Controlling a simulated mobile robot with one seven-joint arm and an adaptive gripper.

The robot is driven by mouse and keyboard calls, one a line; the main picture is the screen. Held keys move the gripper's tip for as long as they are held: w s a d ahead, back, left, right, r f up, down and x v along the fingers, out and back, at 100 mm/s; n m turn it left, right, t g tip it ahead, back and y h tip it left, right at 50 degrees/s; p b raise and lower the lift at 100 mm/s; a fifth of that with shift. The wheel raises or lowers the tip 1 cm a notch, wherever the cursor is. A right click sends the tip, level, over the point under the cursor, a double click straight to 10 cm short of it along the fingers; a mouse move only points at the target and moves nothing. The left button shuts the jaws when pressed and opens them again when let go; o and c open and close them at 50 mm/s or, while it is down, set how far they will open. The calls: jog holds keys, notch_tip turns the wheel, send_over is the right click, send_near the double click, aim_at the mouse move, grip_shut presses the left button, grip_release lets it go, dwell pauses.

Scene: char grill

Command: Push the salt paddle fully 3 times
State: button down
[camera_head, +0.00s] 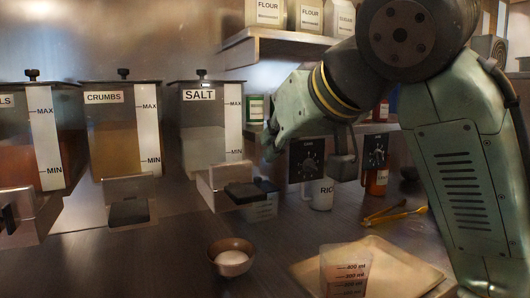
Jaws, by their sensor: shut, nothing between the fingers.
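The salt dispenser (207,132) is a clear-fronted box labelled SALT with a MAX/MIN strip, holding pale salt. Its dark paddle (244,191) sticks out at the front of the metal spout below the box. My green arm reaches in from the right, and my gripper (268,153) is at its end, shut and empty, just right of the dispenser's lower corner, above and behind the paddle. I cannot tell whether it touches the paddle. A small brown bowl (229,269) with white contents stands on the counter below the spout.
The crumbs dispenser (124,135) and another dispenser (36,135) stand to the left. A measuring cup (344,272) and a board (398,262) are at front right.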

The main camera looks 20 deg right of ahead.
jog(key=w+r+g+p, duration=0.1)
jog(key=r+g+p, duration=0.1)
jog(key=w+r+g+p, duration=0.1)
jog(key=r, duration=0.1)
jog(key=shift+w+a, duration=0.15)
jog(key=shift+w, duration=0.15)
jog(key=p, duration=0.3)
send_over(250, 191)
jog(key=f, duration=0.6)
jog(key=shift+s+f, duration=0.25)
notch_tip(250, 191, down, 4)
jog(key=shift+w+r, duration=0.15)
jog(key=shift+r, duration=0.1)
jog(key=shift+a+f, duration=0.1)
jog(key=shift+f, duration=0.4)
